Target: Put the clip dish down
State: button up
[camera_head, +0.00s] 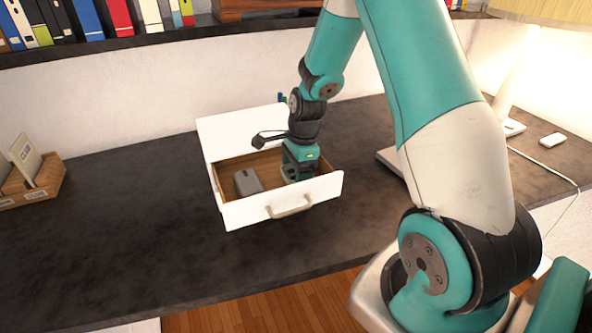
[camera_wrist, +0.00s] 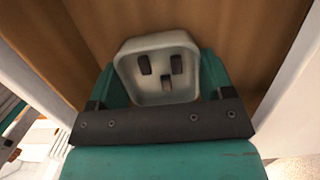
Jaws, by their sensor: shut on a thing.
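The clip dish (camera_wrist: 150,93) is a small pale rounded-square dish with dark clip-like pieces in it. In the wrist view it sits between the two teal fingers of my gripper (camera_wrist: 162,78), which is shut on it. In the head view my gripper (camera_head: 291,174) points down inside the right part of an open drawer (camera_head: 240,213) with a white front and brown inside. The dish is hidden there by the gripper and drawer front. The brown drawer floor (camera_wrist: 240,30) shows behind the dish; I cannot tell whether the dish touches it.
A grey rounded object (camera_head: 247,182) lies in the drawer, left of my gripper. A wooden card holder (camera_head: 48,185) stands at the far left of the dark desk (camera_head: 110,240). The desk between is clear. A lamp (camera_head: 515,75) stands at right.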

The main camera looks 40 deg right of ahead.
jog(key=o, duration=1)
notch_tip(320, 180, up, 12)
jog(key=d, duration=0.2)
jog(key=s+a+r+n, duration=0.3)
jog(key=a+n, duration=0.3)
jog(key=a, duration=0.1)
jog(key=s+a+r+n, duration=0.2)
jog(key=s+a+n, duration=0.1)
jog(key=a+n, duration=0.3)
jog(key=s+a+r+n, duration=0.1)
jog(key=s+a+n, duration=0.3)
jog(key=s+n, duration=0.1)
jog(key=s+a+r+n+y, duration=0.1)
jog(key=s+a+n, duration=0.3)
jog(key=s+n, duration=0.1)
jog(key=s+a+n+y+b, duration=0.1)
jog(key=s+a+n, duration=0.4)
jog(key=s+n, duration=0.1)
jog(key=shift+r+g, duration=0.3)
jog(key=shift+r, duration=0.1)
